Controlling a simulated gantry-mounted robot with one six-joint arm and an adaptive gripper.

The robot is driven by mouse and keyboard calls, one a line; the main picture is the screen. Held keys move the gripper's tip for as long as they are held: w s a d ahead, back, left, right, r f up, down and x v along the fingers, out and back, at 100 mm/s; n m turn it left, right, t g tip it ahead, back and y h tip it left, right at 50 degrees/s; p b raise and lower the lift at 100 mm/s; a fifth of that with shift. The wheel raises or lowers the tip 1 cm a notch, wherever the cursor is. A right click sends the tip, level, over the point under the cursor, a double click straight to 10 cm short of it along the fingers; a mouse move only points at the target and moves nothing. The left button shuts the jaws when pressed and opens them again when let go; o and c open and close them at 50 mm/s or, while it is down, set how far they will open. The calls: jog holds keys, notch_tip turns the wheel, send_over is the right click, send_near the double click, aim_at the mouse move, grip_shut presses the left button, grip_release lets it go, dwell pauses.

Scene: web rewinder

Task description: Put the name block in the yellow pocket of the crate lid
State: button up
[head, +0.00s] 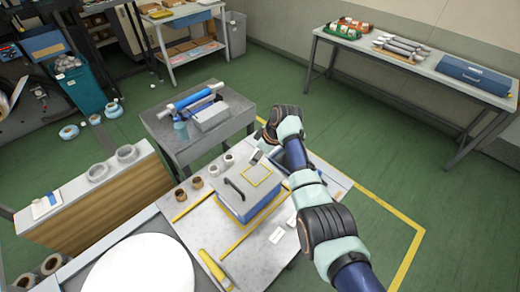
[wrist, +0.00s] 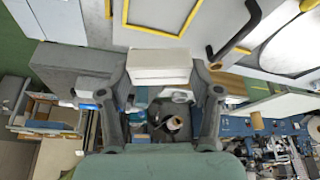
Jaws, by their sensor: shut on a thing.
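The name block (wrist: 160,66) is a pale white block held between the two fingers of my gripper (wrist: 160,78) in the wrist view. In the head view my gripper (head: 264,153) is small and partly hidden by my arm, near the far edge of the crate lid. The crate lid (head: 238,194) is grey with a black handle, on a blue crate (head: 246,211). The yellow pocket (head: 257,176) is a yellow square outline on the lid. It also shows in the wrist view (wrist: 181,35), just above the block, and looks empty. I cannot tell the block's height above the lid.
The crate stands on a light worktable (head: 205,222). Brown rings (head: 181,195) and white rolls (head: 215,170) stand left of it. A yellow-handled tool (head: 213,268) lies at the front. A grey cart (head: 168,126) with a blue roller stands behind. The black handle (wrist: 236,32) rises beside the pocket.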

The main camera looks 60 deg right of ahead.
jog(key=shift+w+d, duration=0.1)
jog(key=shift+d, duration=0.05)
jog(key=shift+w+a+f, duration=0.1)
jog(key=shift+a+f, duration=0.15)
jog(key=shift+a, duration=0.05)
notch_tip(320, 180, down, 8)
jog(key=b, duration=0.6)
jog(key=shift+b, duration=0.4)
jog(key=o, duration=1.1)
jog(key=shift+c, duration=0.2)
jog(key=v, duration=1.2)
